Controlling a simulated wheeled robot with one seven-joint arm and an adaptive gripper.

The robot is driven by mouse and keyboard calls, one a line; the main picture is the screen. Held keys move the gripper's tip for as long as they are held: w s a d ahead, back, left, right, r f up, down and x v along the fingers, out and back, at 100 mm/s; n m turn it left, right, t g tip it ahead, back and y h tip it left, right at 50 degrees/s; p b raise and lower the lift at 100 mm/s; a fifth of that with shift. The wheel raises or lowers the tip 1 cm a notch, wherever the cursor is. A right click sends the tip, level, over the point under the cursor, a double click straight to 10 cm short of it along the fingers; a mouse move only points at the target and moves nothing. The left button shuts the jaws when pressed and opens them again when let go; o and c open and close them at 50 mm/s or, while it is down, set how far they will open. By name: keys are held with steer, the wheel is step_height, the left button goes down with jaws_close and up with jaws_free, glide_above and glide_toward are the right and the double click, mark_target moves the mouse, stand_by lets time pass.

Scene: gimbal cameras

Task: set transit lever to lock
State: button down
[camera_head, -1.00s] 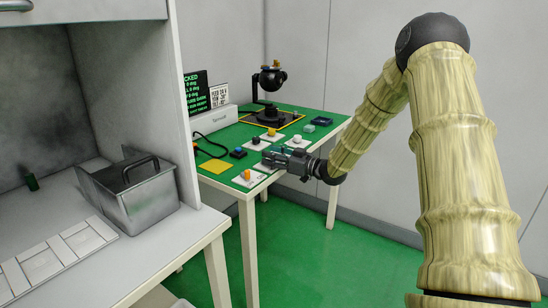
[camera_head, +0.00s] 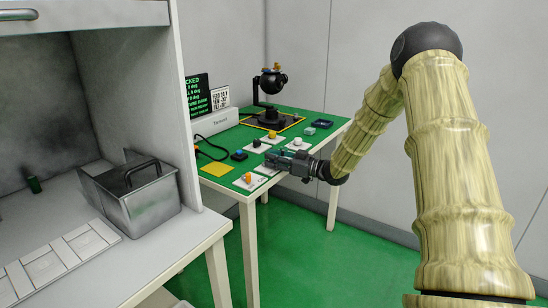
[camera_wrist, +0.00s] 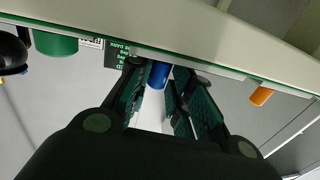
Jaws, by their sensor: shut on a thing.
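My gripper (camera_head: 270,159) is low over the near edge of the green table, above a white plate. In the wrist view, which is upside down, a blue cylindrical handle (camera_wrist: 158,75) stands between the fingertips of my gripper (camera_wrist: 163,82). My gripper is shut on it. The fingers hide its base and any marking, so I cannot tell its setting. A separate orange lever (camera_head: 248,177) stands on its own white plate at the near left. It also shows in the wrist view (camera_wrist: 262,96).
The green table (camera_head: 222,184) also bears a blue button (camera_head: 239,155), a yellow square (camera_head: 215,170), a white knob (camera_head: 297,142) and a yellow knob (camera_head: 272,134). A black gimbal camera (camera_head: 270,85) stands behind. A metal box (camera_head: 140,200) sits on the left bench.

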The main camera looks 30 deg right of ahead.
steer(key=shift+w+d+r+n+g+y+p, duration=0.25)
steer(key=shift+n+g+y+p, duration=0.2)
steer(key=shift+n+y, duration=0.15)
steer(key=shift+w+d+r+n+g+y+p, duration=0.1)
steer(key=shift+w+n+g+y+p, duration=0.15)
steer(key=shift+n+g+y, duration=0.35)
steer(key=c, duration=1.5)
jaws_free()
steer(key=shift+c, duration=0.2)
steer(key=shift+o, duration=0.6)
steer(key=shift+f, duration=0.25)
steer(key=shift+s, duration=0.1)
steer(key=shift+s+d, duration=0.35)
steer(key=shift+s, duration=0.05)
steer(key=v, duration=1)
steer(key=shift+s+d+f, duration=0.15)
steer(key=shift+s+d, duration=0.1)
steer(key=shift+d, duration=0.05)
